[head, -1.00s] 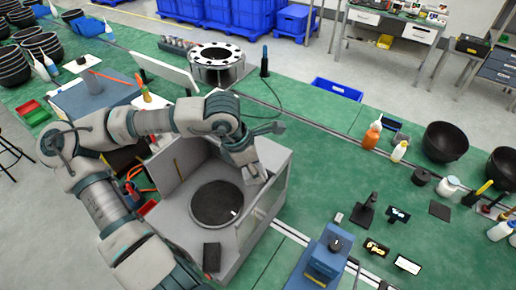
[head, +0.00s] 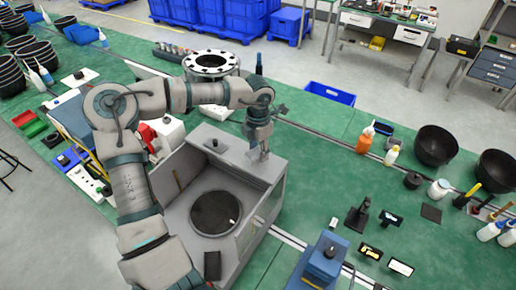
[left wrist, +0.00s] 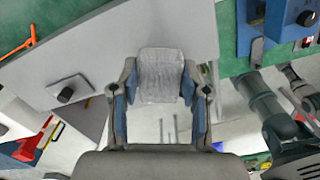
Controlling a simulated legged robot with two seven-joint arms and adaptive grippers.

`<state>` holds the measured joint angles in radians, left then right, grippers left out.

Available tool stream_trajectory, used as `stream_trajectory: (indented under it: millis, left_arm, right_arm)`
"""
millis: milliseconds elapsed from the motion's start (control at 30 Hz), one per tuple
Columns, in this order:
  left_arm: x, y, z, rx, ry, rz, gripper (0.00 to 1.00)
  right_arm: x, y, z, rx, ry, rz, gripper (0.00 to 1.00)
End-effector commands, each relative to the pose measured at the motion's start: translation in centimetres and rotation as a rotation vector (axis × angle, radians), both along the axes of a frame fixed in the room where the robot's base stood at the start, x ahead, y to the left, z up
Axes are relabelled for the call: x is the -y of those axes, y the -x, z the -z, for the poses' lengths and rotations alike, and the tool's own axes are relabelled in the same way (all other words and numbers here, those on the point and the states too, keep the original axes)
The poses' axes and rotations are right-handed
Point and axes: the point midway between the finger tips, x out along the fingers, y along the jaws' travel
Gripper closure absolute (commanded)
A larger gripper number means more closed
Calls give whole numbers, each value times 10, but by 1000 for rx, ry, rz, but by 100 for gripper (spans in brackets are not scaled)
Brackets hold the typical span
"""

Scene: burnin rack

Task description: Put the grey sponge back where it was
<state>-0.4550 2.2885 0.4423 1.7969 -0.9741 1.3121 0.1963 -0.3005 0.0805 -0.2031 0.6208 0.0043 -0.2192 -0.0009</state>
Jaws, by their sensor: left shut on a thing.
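The grey sponge (left wrist: 160,72) is a light, rough-textured block between the fingers of my left gripper in the left wrist view. My left gripper (left wrist: 160,105) is shut on it. In the head view my left gripper (head: 262,154) points down over the back right top of the grey box (head: 190,262). The sponge is small and hard to make out there. I cannot tell whether it touches the box top.
A blue device (head: 322,262) stands to the right. Green bench top (head: 310,190) lies clear beyond the box's right side.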

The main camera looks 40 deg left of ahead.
Motion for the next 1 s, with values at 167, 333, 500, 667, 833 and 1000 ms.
stream_trajectory:
  millis: [167, 333, 500, 667, 833, 1000]
  left_arm:
    - [-7, -13, 0, 1, -2, 1, 90]
    - [-13, -18, 20, -3, 1, 2, 90]
    - [-16, -18, 37, 1, 1, 2, 90]
    - [-16, -18, 38, 2, 1, 1, 90]
    - [-16, -18, 38, 2, 1, 1, 35]
    - [-13, -18, 37, 2, -2, 1, 30]
  right_arm:
    - [0, -1, -6, 0, 2, -1, 14]
    - [0, -1, -14, 1, 2, 0, 14]
    - [0, -1, -17, 0, 2, 0, 14]
    - [0, -1, -16, 0, 2, 1, 14]
    - [0, -1, -16, 1, 2, 1, 14]
    - [-1, -1, -16, 1, 0, 1, 14]
